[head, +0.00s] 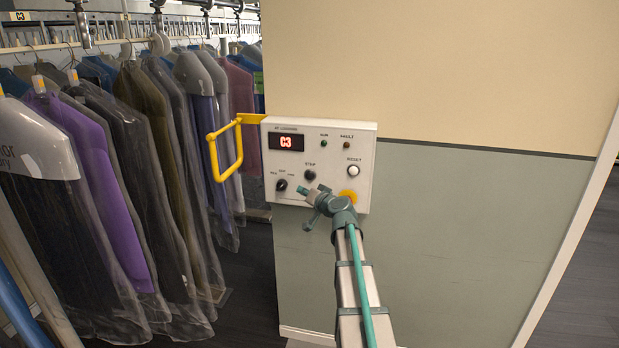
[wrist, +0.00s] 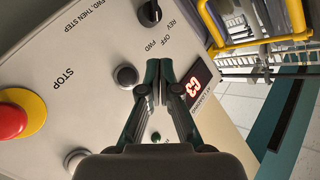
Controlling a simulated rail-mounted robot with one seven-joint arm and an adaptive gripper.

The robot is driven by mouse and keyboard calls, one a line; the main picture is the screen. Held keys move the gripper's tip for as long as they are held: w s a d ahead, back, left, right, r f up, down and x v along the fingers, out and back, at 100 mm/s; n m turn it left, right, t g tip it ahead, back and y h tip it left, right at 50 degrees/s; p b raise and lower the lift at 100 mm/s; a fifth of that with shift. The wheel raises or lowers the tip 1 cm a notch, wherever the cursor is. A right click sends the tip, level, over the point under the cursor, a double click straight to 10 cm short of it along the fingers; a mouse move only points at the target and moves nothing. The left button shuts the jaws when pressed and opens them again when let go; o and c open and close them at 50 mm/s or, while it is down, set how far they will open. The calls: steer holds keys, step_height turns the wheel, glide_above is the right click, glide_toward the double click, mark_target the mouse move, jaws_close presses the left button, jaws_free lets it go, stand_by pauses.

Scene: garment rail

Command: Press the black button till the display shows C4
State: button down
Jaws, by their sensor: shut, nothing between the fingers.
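The white control box (head: 265,190) is on the wall. Its display (head: 286,142) reads C3 in red; it also shows in the wrist view (wrist: 195,86). My gripper (head: 302,191) is shut and empty, just below the button in the head view. In the wrist view its closed tips (wrist: 159,66) lie to the right of the button, between it and the display. I cannot tell whether the tips touch the panel.
A black rotary switch (head: 281,185) and a white button (head: 353,172) flank the black button. A red stop button (wrist: 12,121) on a yellow base is at the wrist view's left. A yellow bar handle (head: 212,155) juts out left of the box. Bagged garments (head: 150,190) hang further left.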

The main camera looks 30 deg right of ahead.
mark_target(309, 181)
steer(key=shift+w+d, duration=2.65)
steer(key=shift+w, duration=0.2)
steer(key=shift+w+d+f+b, duration=0.1)
steer(key=shift+w+d+b, duration=0.15)
steer(key=shift+b, duration=0.45)
